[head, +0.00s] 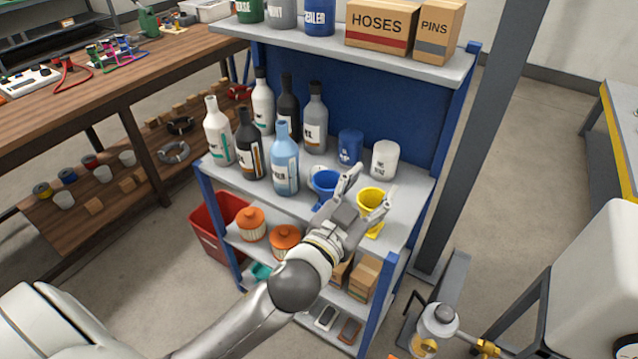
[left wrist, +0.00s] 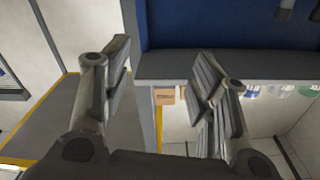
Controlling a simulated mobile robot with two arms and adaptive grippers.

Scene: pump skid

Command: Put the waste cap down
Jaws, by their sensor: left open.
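My left gripper (head: 366,194) is over the front of the middle shelf (head: 402,232), with its fingers spread apart. In the left wrist view its fingers (left wrist: 163,66) stand wide apart with nothing held between them. A blue funnel-like cup (head: 324,183) is just left of the fingers. A yellow funnel-like cup (head: 371,198) is behind and beside the right finger, partly covered by it. I cannot make out a waste cap in either view. My right gripper is not in view.
Several bottles (head: 285,160) crowd the shelf's left and back. A blue jar (head: 350,147) and a white jar (head: 384,160) stand behind the funnels. Orange-topped containers (head: 285,240) sit on the shelf below. A grey post (head: 480,140) rises at the right.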

